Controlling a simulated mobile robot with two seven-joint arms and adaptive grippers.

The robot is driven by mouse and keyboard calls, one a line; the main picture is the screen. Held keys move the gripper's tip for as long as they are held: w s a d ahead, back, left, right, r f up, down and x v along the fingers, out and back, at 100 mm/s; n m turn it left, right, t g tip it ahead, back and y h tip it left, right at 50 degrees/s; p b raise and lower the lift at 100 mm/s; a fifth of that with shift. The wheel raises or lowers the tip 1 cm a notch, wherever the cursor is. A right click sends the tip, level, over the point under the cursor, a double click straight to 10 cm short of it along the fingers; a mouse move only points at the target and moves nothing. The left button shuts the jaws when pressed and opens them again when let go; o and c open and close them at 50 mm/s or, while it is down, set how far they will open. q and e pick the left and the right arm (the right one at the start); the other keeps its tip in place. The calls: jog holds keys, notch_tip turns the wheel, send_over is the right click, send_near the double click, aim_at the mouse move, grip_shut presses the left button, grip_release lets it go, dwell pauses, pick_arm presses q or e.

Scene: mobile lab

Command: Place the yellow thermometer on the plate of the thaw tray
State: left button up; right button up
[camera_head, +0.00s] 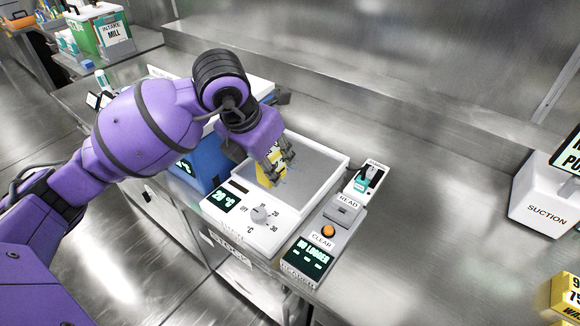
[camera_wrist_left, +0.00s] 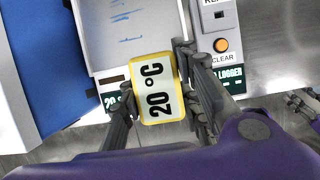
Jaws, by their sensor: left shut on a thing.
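The yellow thermometer (camera_wrist_left: 156,88) has a white face reading 20 °C. In the head view it shows as a yellow piece (camera_head: 268,165) at my left gripper (camera_head: 279,166). My left gripper, also in the left wrist view (camera_wrist_left: 155,85), is shut on it, with a finger on each side. The thaw tray (camera_head: 240,218) is a white unit with a dial, a 20 °C display and a grey plate (camera_head: 312,165). The gripper and thermometer are over the left part of the plate in the head view. I cannot tell whether the thermometer touches the plate.
A logger unit (camera_head: 327,231) with an orange button stands right of the tray. A blue box (camera_head: 207,163) stands close on its left. A white suction unit (camera_head: 545,205) and a yellow block (camera_head: 566,296) are at the right. Bare steel counter lies between.

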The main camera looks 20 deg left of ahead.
pick_arm(q)
jog(key=w+f, duration=0.3)
jog(key=w, duration=0.1)
jog(key=w+a+f, duration=0.1)
jog(key=w+f, duration=0.2)
jog(key=w, duration=0.1)
jog(key=w+f, duration=0.3)
jog(key=w, duration=0.2)
jog(key=shift+a, duration=0.35)
jog(key=shift+f, duration=0.2)
jog(key=f, duration=0.3)
jog(key=shift+w+f, duration=0.1)
jog(key=shift+w, duration=0.1)
jog(key=shift+f, duration=0.2)
